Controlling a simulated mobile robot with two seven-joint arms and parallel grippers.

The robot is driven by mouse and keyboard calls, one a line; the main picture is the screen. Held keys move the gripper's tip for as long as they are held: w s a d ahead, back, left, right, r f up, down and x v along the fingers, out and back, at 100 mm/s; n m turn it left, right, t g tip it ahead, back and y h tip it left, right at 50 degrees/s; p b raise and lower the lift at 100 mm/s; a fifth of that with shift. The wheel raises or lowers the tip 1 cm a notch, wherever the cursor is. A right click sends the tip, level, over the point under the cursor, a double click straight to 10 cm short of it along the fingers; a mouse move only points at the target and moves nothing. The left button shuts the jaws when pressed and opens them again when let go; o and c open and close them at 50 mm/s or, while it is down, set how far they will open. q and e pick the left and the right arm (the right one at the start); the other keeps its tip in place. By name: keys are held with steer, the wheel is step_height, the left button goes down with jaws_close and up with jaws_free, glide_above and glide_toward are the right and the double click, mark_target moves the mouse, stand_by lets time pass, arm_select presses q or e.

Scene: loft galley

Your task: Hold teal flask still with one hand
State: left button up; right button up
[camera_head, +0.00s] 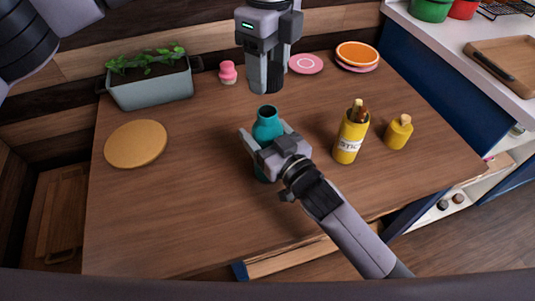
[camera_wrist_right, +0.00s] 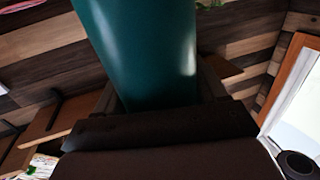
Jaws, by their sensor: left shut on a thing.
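The teal flask (camera_head: 267,122) stands upright near the middle of the wooden table, and its body fills the middle of the right wrist view (camera_wrist_right: 145,50). My right gripper (camera_head: 266,137) is low at the flask, with one finger on each side of it. I cannot tell whether both fingers press on it. The gripper hides part of the flask's lower body. My left gripper (camera_head: 266,82) points down behind the flask, apart from it. It is shut on a dark thing, mostly hidden between its fingers; I cannot tell what it is.
A pink object (camera_head: 228,73), pink plate (camera_head: 306,64), orange plate (camera_head: 357,54) and planter (camera_head: 152,88) are behind. A round board (camera_head: 136,143) lies left. The front left is clear.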

mark_target(269, 112)
steer(key=c, duration=0.8)
arm_select(q)
steer(key=shift+f, duration=2.45)
arm_select(e)
steer(key=shift+c, duration=0.2)
arm_select(q)
steer(key=shift+f, duration=0.9)
steer(key=shift+f, duration=0.55)
